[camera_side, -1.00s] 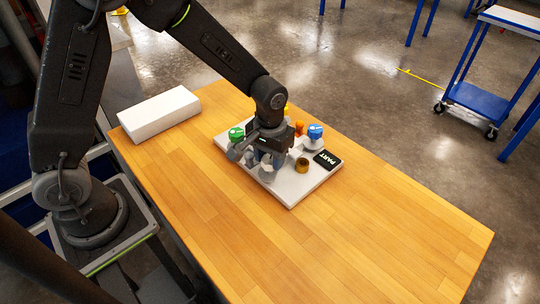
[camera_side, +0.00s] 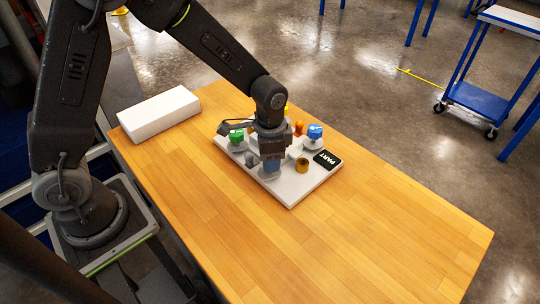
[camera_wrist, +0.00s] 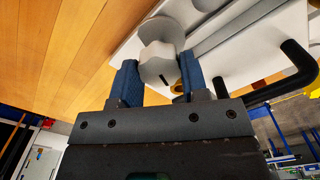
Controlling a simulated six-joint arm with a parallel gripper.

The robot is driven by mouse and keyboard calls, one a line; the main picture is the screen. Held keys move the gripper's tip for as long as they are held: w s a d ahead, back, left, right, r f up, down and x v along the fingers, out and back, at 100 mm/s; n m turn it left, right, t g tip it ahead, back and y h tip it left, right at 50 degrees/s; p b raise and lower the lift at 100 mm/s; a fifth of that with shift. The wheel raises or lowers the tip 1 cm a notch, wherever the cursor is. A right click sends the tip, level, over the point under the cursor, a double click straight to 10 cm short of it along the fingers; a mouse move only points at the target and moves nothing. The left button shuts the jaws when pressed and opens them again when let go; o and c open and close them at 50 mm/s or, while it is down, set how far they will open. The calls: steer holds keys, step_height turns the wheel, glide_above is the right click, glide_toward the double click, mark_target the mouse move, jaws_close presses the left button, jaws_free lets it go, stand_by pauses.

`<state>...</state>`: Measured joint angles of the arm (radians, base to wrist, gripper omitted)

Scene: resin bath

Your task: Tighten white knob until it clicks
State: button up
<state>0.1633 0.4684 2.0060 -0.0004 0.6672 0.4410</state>
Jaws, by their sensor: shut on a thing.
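The white knob (camera_wrist: 159,62) shows in the wrist view between the blue finger pads of my gripper (camera_wrist: 159,82). It has a faceted, lobed shape. My gripper is shut on it. In the side view my gripper (camera_side: 271,168) points down over the front part of the white board (camera_side: 297,191), and its fingers and wrist hide the knob. I cannot tell from these frames how far the knob is turned.
The board also carries a green-topped part (camera_side: 236,136), a blue-topped part (camera_side: 315,131), an orange piece (camera_side: 299,128), a brass ring (camera_side: 301,165) and a black PART label (camera_side: 327,159). A white block (camera_side: 158,112) lies at the table's back left. The table's (camera_side: 380,230) front right is clear.

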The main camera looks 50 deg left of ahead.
steer(key=shift+m, duration=0.8)
steer(key=o, duration=0.9)
steer(key=shift+o, duration=0.2)
step_height(320, 180, up, 14)
steer(key=shift+f, duration=0.1)
